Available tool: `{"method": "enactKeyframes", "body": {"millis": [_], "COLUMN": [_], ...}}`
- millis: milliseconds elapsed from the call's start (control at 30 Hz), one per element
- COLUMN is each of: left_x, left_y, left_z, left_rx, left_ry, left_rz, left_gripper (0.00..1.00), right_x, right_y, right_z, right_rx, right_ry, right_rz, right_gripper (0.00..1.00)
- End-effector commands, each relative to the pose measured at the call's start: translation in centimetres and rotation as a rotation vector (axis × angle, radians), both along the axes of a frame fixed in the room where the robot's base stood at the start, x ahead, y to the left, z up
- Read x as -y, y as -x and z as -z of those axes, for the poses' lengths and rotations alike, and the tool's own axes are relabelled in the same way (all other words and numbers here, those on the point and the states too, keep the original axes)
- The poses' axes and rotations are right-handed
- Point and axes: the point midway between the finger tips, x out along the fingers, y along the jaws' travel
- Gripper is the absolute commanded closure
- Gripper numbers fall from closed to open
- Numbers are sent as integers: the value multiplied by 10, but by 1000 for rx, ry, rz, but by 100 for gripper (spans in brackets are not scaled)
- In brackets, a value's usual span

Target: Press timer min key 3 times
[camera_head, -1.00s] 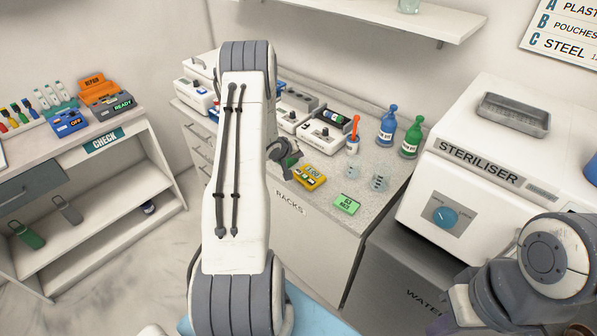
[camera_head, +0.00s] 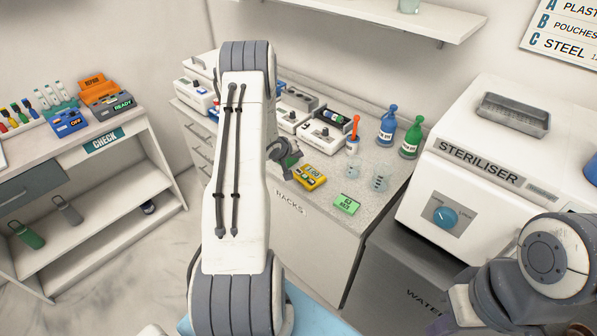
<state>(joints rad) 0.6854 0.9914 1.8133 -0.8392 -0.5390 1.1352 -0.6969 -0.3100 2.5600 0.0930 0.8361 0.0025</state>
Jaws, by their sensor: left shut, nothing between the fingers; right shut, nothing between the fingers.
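The timer is a small yellow device (camera_head: 311,177) with a lit display that seems to read 1:00. It lies on the speckled counter, near the front edge. My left gripper (camera_head: 288,171) is shut and empty at the timer's left end, its tips pointing down close to the keys. The arm hides part of it. I cannot tell whether the tips touch a key, and the key labels are too small to read. My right gripper is out of view; only my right arm shows at the lower right.
A green-labelled block (camera_head: 347,204) lies right of the timer, with small clear cups (camera_head: 379,183) behind it. Blue (camera_head: 387,127) and green (camera_head: 411,139) bottles stand further back. The steriliser (camera_head: 479,175) fills the right. White devices (camera_head: 322,134) line the wall.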

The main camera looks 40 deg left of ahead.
Motion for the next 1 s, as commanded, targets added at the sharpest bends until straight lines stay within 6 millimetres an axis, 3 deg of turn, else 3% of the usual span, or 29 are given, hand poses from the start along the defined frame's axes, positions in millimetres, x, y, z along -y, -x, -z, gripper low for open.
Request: {"method": "enactKeyframes", "body": {"millis": [533, 833, 1000], "left_x": [0, 0, 0], "left_y": [0, 0, 0], "left_z": [-2, -37, -39], "left_rx": [0, 0, -1], "left_ry": [0, 0, 1], "left_rz": [0, 0, 1], "left_gripper": [100, 100, 100], "right_x": [0, 0, 0], "right_y": [0, 0, 0], "right_z": [-2, -42, -45], "right_rx": [0, 1, 1], "right_ry": [0, 0, 0], "right_rz": [0, -7, -9], "right_gripper": [100, 100, 100]}}
